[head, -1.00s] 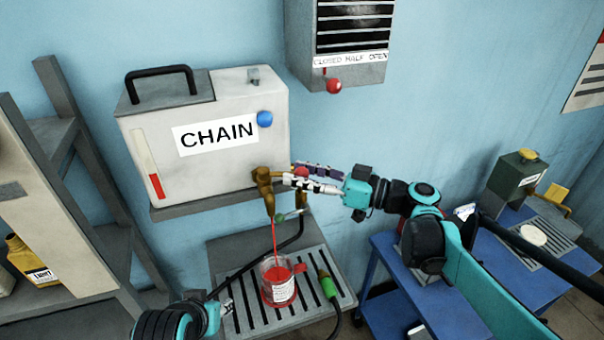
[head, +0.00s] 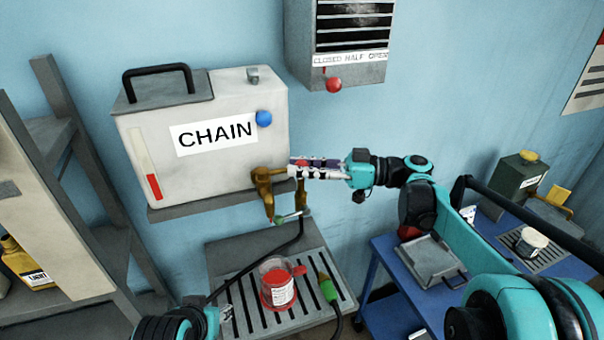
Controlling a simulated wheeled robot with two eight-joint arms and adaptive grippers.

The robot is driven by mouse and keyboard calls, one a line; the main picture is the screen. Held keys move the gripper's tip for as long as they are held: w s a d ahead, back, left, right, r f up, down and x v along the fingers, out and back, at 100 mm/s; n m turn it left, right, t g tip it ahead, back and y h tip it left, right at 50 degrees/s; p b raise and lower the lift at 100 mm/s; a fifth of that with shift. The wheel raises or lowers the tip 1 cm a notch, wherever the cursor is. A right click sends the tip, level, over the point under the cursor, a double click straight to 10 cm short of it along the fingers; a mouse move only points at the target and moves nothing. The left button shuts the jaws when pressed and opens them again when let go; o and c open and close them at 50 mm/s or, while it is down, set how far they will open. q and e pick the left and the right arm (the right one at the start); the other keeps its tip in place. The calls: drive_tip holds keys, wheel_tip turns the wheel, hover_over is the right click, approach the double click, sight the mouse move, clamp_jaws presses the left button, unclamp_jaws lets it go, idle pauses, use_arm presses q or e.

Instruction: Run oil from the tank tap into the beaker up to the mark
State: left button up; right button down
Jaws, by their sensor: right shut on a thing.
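The cream tank (head: 215,105) labelled CHAIN sits on a wall shelf, with a low red level in its sight strip. Its brass tap (head: 263,182) sticks out at the lower right. My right gripper (head: 303,167) is shut on the red-tipped tap handle (head: 301,162), which its fingers partly hide. No stream shows under the spout. The clear beaker (head: 280,286) stands upright on the slotted drip tray (head: 235,252), below the spout, with red oil and a white label; its mark is too small to read. My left gripper (head: 221,313) is low at the bottom edge, its fingers unclear.
A green-handled tool (head: 327,287) with a black cable lies right of the beaker. A heater box (head: 350,70) with a red knob hangs above. A blue cart (head: 400,262) stands right, near a green can (head: 520,180). Grey shelves (head: 75,150) are at left.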

drive_tip(key=shift+w+r, duration=0.1)
drive_tip(key=shift+w, duration=0.7)
drive_tip(key=shift+r, duration=0.1)
drive_tip(key=c, duration=1.3)
unclamp_jaws()
drive_tip(key=shift+o, duration=0.6)
drive_tip(key=shift+w+a, duration=0.15)
drive_tip(key=shift+w, duration=0.15)
drive_tip(key=shift+f, duration=0.2)
drive_tip(key=shift+s, duration=0.2)
